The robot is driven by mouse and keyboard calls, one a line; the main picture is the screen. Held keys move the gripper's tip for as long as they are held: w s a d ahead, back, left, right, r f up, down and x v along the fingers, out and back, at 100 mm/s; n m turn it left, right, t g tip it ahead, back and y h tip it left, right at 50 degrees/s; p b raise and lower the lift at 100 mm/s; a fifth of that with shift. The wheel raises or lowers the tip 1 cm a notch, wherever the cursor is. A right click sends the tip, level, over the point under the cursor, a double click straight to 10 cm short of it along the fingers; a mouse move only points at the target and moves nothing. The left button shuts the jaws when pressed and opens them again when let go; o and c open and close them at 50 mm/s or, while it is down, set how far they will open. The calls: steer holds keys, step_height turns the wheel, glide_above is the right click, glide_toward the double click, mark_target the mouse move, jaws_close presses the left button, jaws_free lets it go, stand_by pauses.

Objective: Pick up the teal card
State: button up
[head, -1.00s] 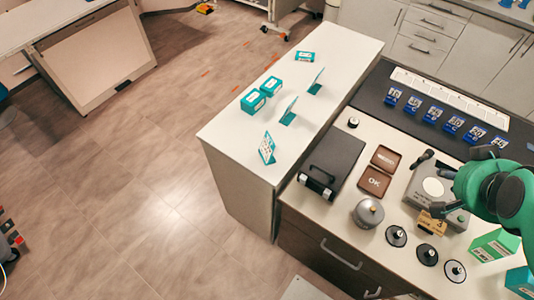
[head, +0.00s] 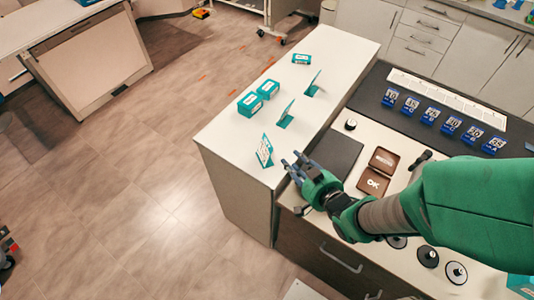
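Several teal items are on the white counter (head: 222,132). A teal-and-white card (head: 265,151) stands tilted near the front edge. Two more teal standing cards are farther back, one in the middle (head: 286,116) and one at the right (head: 312,86). I cannot tell which one the task means. My gripper (head: 291,160) is just right of the nearest card, fingers pointing toward it. Its fingers are apart with nothing seen between them. A gap shows between the fingers and the card.
Two teal boxes (head: 250,104) (head: 269,89) and a flat teal pack (head: 302,59) lie behind the cards. Brown trays (head: 373,182) and blue numbered stands (head: 430,115) are farther right. Open floor lies left.

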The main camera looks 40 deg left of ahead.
mark_target(266, 149)
steer(key=shift+s+a+f+g+y, duration=0.2)
steer(key=shift+s+a+f, duration=0.15)
steer(key=shift+s, duration=0.3)
steer(key=shift+s+a+f+g+y, duration=0.1)
steer(key=shift+s+a+f+y, duration=0.1)
steer(key=shift+s+a, duration=0.35)
steer(key=shift+b+x, duration=0.65)
steer(key=shift+x, duration=3.6)
steer(key=shift+b+x, duration=0.6)
steer(key=shift+x, duration=1.95)
steer(key=shift+d+f, duration=0.1)
steer(key=shift+f, duration=0.05)
jaws_close()
